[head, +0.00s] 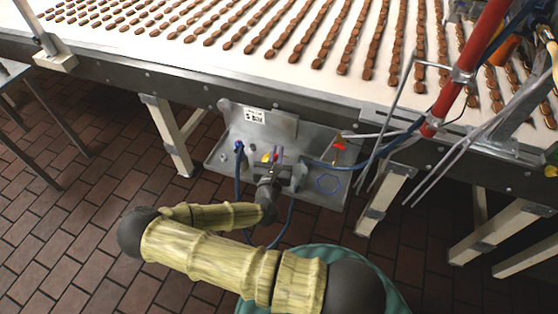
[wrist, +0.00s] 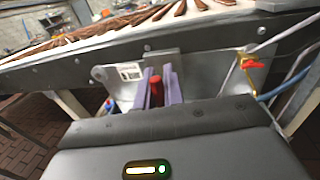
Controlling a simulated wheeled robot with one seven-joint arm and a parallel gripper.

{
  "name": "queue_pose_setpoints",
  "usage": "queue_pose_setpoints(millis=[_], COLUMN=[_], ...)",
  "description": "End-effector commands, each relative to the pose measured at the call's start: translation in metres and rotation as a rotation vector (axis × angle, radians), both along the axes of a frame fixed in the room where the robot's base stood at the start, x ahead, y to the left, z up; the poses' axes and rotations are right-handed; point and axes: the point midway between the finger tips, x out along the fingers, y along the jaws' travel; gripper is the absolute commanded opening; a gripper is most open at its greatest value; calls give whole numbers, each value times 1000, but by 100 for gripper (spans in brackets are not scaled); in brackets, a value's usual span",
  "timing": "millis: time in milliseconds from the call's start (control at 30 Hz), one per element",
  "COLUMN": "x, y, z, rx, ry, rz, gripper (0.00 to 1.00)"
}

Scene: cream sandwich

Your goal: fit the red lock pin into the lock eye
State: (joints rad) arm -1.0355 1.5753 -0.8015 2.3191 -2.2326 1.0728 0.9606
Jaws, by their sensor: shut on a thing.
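My gripper (wrist: 158,76) has two purple fingers, shut on a red piece (wrist: 156,93) that looks like the lock pin. In the head view, my gripper (head: 275,158) is in front of the grey metal panel under the conveyor, and the pin is mostly hidden there. A second red part (head: 340,147) with a yellow piece is on the panel's right side, apart from my gripper. It also shows at the right in the wrist view (wrist: 249,66). I cannot make out the lock eye clearly, nor whether the pin touches anything.
The grey panel (head: 222,150) has a raised back plate with a label (head: 254,116). Blue hoses (head: 328,185) hang and loop around it. The conveyor (head: 330,95) with brown pieces runs above. Pale legs (head: 168,137) stand either side. A red pipe (head: 465,70) rises at right.

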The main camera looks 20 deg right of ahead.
Motion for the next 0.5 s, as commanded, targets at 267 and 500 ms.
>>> queue_pose_setpoints(millis=[267, 500], x=[12, 8], y=[13, 23], z=[-36, -53], rx=[-3, -2], ry=[6, 1], rz=[337, 464], gripper=[0, 0])
